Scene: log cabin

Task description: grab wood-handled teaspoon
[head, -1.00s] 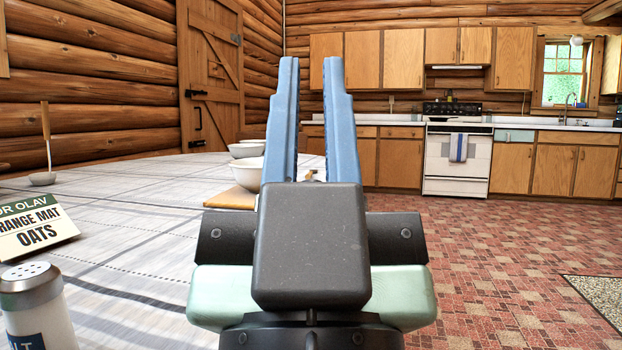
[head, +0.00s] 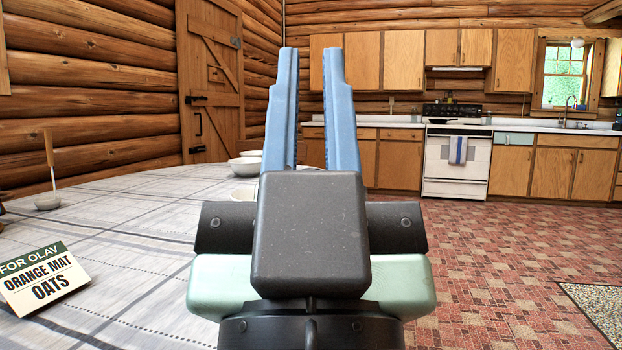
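The spoon's lower end is hidden or too small to make out. My gripper (head: 310,50) is in the middle of the view, with two long blue fingers pointing away from me. A narrow gap shows between the fingers, and they hold nothing visible. The spoon is well to the left of the gripper, apart from it.
The round table (head: 130,235) has a pale checked cloth. A sign (head: 45,278) reading "FOR OLAV ORANGE MAT OATS" leans at the near left. White bowls (head: 243,167) stand behind my gripper's left side, partly hidden. Open tiled floor (head: 490,270) lies to the right.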

